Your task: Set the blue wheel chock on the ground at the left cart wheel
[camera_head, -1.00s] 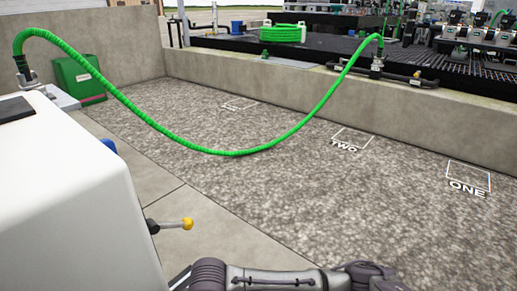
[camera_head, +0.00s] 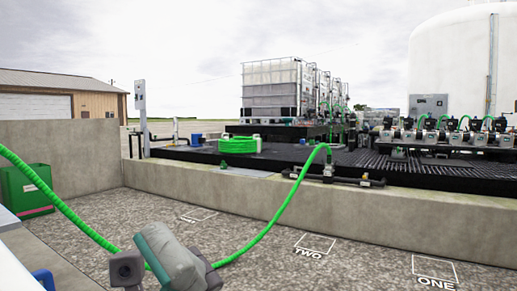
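A small blue object (camera_head: 45,282) shows at the bottom left, beside the edge of the white cart body (camera_head: 18,262). It is cut off by the frame, and I cannot tell whether it is the wheel chock. The left cart wheel is not in view.
A green hose (camera_head: 262,236) sags across the gravel from the left to a fitting on the low concrete wall (camera_head: 270,203). A green box (camera_head: 27,190) stands at the left wall. Ground markings TWO (camera_head: 312,245) and ONE (camera_head: 435,270) lie on open gravel.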

